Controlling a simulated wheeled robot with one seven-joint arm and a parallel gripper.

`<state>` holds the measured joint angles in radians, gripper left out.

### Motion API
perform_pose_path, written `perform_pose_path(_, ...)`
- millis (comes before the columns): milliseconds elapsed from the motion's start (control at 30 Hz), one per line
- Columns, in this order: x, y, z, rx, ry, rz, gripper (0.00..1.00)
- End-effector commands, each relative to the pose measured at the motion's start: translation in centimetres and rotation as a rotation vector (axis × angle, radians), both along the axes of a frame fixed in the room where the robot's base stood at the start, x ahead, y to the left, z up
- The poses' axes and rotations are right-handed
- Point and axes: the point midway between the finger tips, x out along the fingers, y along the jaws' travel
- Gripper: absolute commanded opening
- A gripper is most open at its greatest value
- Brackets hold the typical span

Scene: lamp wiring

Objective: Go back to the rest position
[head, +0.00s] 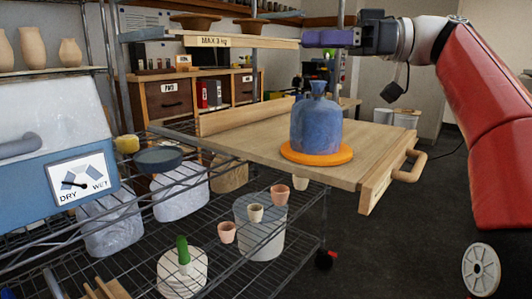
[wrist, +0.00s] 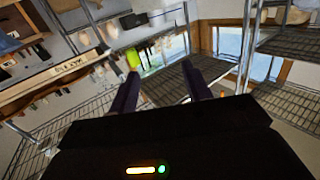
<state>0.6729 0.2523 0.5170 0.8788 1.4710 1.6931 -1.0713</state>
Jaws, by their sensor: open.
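My gripper (head: 308,39) is at the top of the head view, its purple fingers pointing left beside the upper wooden shelf. In the wrist view my gripper (wrist: 160,68) shows two dark fingers spread apart with nothing between them. The red arm reaches in from the right. A blue vase (head: 316,125) stands upright on an orange disc (head: 335,156) on a wooden board (head: 240,140). My gripper is above the vase and apart from it in the picture.
The upper shelf (head: 240,41), labelled MAX 3 kg, is close to my fingertips. Wire racks (head: 300,215) with small cups and tubs lie below the board. A blue DRY/WET box (head: 60,150) stands left. Open floor (head: 400,240) shows at right.

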Motion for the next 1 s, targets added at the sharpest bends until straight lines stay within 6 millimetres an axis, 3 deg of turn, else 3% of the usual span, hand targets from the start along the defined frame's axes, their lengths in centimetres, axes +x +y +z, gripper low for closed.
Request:
perform_pose_path(367,0.9,4.6,-5.6,-0.156,0.247,-0.137,0.49)
perform_pose_path(567,0.3,6.8,-11.4,-0.292,0.436,-0.286,0.49)
perform_pose_path(767,-2.8,6.8,-20.6,-0.48,0.66,-0.559,0.49)
perform_pose_path(867,-6.0,4.8,-26.4,-0.578,0.759,-0.747,0.49)
perform_pose_path(1000,-11.1,0.7,-33.9,-0.682,0.837,-0.99,0.49)
